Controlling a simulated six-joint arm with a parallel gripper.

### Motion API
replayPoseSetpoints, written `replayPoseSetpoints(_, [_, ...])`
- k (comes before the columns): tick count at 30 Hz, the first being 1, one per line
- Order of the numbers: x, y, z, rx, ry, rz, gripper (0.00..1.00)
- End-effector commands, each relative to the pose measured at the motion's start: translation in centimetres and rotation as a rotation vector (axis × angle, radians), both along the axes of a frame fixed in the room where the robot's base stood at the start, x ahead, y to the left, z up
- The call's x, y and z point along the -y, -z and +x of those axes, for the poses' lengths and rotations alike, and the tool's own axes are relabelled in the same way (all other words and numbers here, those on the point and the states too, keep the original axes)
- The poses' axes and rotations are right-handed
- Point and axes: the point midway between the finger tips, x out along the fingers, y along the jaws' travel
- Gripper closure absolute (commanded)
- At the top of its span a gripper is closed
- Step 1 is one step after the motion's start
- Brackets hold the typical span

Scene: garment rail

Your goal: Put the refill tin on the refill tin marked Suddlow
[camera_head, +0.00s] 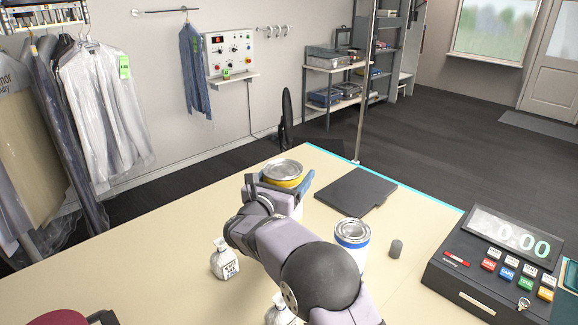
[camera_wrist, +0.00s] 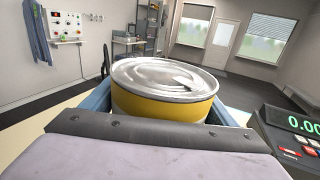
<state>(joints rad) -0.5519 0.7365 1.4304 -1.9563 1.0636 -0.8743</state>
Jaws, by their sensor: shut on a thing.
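A tin with a yellow band and a silvery lid (camera_head: 283,170) is held upright in my gripper (camera_head: 284,182). In the wrist view the yellow tin (camera_wrist: 165,95) fills the space between the blue fingers, which are shut on its sides. A white tin with a blue band (camera_head: 352,240) stands upright on the counter, right of my arm. Something white (camera_head: 298,211) shows just below my gripper, mostly hidden by it. No name can be read on either tin, so I cannot tell which one is marked Suddlow.
A dark flat board (camera_head: 355,191) lies right of my gripper. A small grey cylinder (camera_head: 396,249) and a black cash register (camera_head: 495,262) are on the right. A white labelled bottle (camera_head: 224,260) stands left of my arm; another (camera_head: 280,312) is partly hidden. The left counter (camera_head: 130,270) is mostly clear.

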Motion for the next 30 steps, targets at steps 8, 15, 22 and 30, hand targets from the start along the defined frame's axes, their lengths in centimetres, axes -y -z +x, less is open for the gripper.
replayPoseSetpoints(8, [0.0,1.4,0.0,0.010,0.001,0.001,0.77])
replayPoseSetpoints(15, [0.0,1.5,0.0,0.010,0.001,0.001,0.77])
replayPoseSetpoints(22, [0.0,2.2,0.0,0.001,0.000,0.001,0.08])
replayPoseSetpoints(30, [0.0,2.2,0.0,0.001,0.001,0.001,0.01])
